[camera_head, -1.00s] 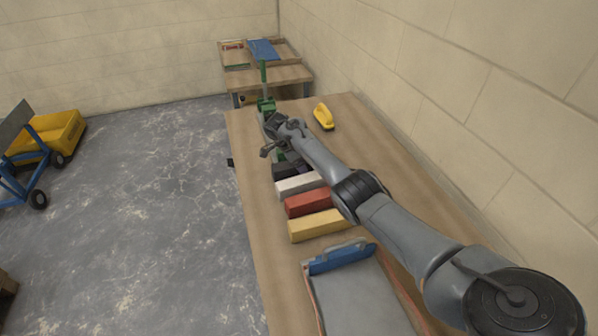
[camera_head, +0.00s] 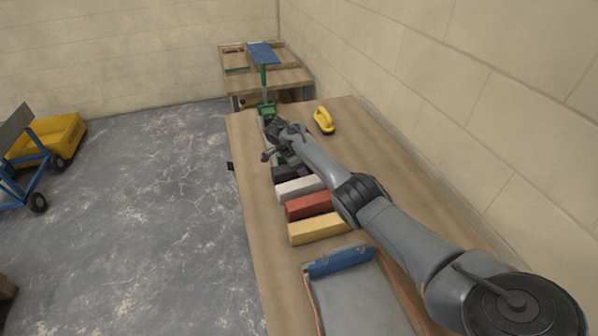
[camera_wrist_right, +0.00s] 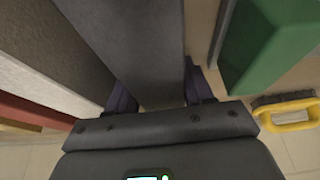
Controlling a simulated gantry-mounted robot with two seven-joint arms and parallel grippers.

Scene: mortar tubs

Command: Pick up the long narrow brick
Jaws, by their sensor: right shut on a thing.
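My right gripper (camera_head: 272,155) is over the far part of the near table. In the right wrist view its two dark fingers (camera_wrist_right: 158,95) are shut on a long narrow grey brick (camera_wrist_right: 135,40), one on each side. The brick runs away from the gripper to the top edge of that view. In the head view the gripper and arm hide most of it. Beside it a dark charcoal brick (camera_head: 286,174) lies on the table, then a white brick (camera_head: 299,188). My left gripper is not in view.
A red brick (camera_head: 308,206) and a yellow brick (camera_head: 318,229) lie nearer. A blue-ended tray (camera_head: 350,295) is at the front. A green stand (camera_head: 265,109) is just beyond the gripper. A yellow-handled brush (camera_head: 323,120) lies right. The wall borders the table's right side.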

